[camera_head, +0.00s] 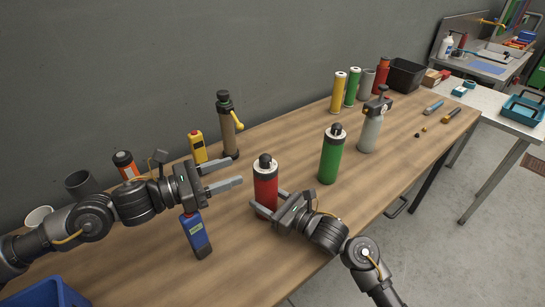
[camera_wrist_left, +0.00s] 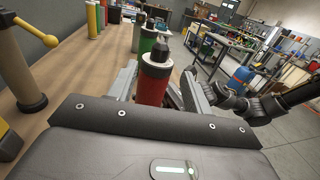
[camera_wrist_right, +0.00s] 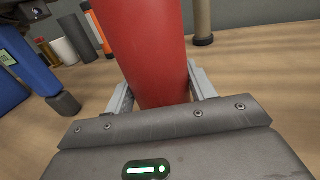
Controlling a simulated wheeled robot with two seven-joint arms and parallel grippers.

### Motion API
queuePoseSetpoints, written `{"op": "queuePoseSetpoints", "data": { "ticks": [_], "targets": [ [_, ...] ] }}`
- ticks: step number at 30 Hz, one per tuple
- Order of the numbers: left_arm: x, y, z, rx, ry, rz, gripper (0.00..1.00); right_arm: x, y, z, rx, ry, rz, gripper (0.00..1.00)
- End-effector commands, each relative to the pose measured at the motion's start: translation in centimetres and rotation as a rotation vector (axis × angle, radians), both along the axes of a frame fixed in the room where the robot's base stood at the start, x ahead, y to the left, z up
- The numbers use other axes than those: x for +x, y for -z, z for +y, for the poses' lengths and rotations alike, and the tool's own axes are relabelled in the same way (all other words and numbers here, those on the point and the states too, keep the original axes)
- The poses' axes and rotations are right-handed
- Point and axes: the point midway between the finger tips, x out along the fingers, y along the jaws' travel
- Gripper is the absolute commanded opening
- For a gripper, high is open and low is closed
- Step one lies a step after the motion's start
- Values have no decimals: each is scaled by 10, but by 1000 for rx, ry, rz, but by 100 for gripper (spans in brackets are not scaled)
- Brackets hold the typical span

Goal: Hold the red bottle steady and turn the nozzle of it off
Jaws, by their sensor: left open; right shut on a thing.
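The red bottle (camera_head: 265,190) stands upright on the wooden table, with a grey collar and a black nozzle (camera_head: 264,160) on top. My right gripper (camera_head: 267,207) is shut on the bottle's lower body; in the right wrist view the red body (camera_wrist_right: 150,50) fills the space between the fingers. My left gripper (camera_head: 229,174) is open and empty, left of the bottle and near the height of its top. In the left wrist view the red bottle (camera_wrist_left: 152,88) and its dark nozzle (camera_wrist_left: 159,52) appear ahead, between the open fingers. The nozzle's exact setting is too small to tell.
A green bottle (camera_head: 331,155) and a grey sprayer bottle (camera_head: 371,130) stand right of the red bottle. A tan cylinder with a yellow handle (camera_head: 229,130), a yellow device (camera_head: 198,147) and a blue device (camera_head: 196,237) stand near my left arm. The table's front middle is clear.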

Motion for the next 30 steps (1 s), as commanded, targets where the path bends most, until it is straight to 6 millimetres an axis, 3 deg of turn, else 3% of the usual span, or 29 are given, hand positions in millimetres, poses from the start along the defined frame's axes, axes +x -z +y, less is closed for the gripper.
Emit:
{"op": "queuePoseSetpoints", "data": {
  "ticks": [7, 21, 30],
  "targets": [
    [5, 0, -10, -3, 1, -1, 50, 0, 0, 0, 0, 0, 0, 24],
    [40, 0, -89, -2, 3, 1, 50, 0, 0, 0, 0, 1, 0, 24],
    [50, 0, -109, 0, 2, 1, 50, 0, 0, -1, 0, 1, 0, 24]
  ]
}}
